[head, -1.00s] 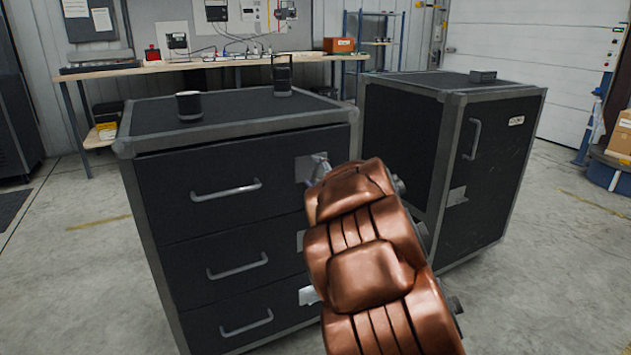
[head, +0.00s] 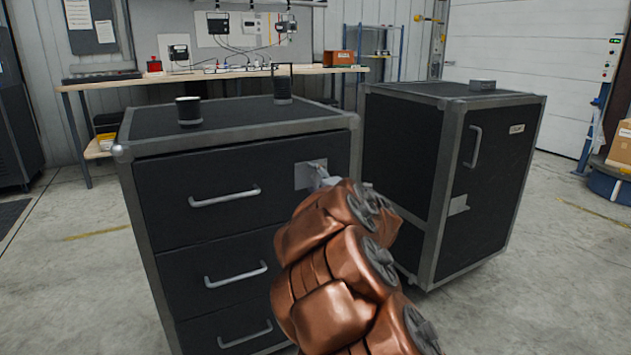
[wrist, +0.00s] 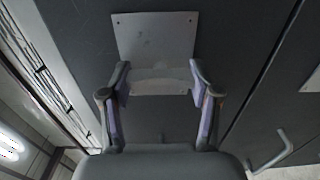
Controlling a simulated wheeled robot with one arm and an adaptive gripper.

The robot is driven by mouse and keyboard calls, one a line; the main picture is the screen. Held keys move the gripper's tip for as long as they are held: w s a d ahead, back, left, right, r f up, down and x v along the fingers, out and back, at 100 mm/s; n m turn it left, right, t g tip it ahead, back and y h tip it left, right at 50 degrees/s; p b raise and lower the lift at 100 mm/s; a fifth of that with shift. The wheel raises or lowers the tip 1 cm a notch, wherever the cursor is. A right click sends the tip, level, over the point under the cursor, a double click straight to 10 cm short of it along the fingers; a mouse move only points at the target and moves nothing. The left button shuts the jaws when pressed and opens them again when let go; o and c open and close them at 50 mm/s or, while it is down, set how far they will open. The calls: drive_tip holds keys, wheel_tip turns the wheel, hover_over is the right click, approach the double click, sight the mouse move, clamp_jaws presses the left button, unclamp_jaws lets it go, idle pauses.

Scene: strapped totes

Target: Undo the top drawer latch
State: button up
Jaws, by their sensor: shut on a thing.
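The top drawer latch (head: 306,176) is a pale metal plate at the right end of the top drawer (head: 200,196) of the left black cabinet. In the wrist view its plate (wrist: 153,36) lies flat on the dark front, with a pale lever (wrist: 160,84) at its lower edge. My gripper (wrist: 161,100) has one finger at each side of this lever and is shut on it. In the head view my gripper (head: 326,178) is at the latch, partly hidden by my copper-coloured arm. The drawer front looks closed.
The lower drawers (head: 225,275) have grey handles. A dark cup (head: 188,111) and a dark handled object (head: 283,86) stand on the cabinet. A second black cabinet (head: 400,150) stands close at right, beyond a narrow gap. Open floor (head: 560,290) lies at right.

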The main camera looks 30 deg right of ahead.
drive_tip(key=o, duration=1.2)
drive_tip(key=shift+c, duration=0.2)
drive_tip(key=shift+s, duration=0.1)
drive_tip(key=s+a, duration=0.1)
drive_tip(key=s, duration=1)
drive_tip(key=shift+s, duration=0.35)
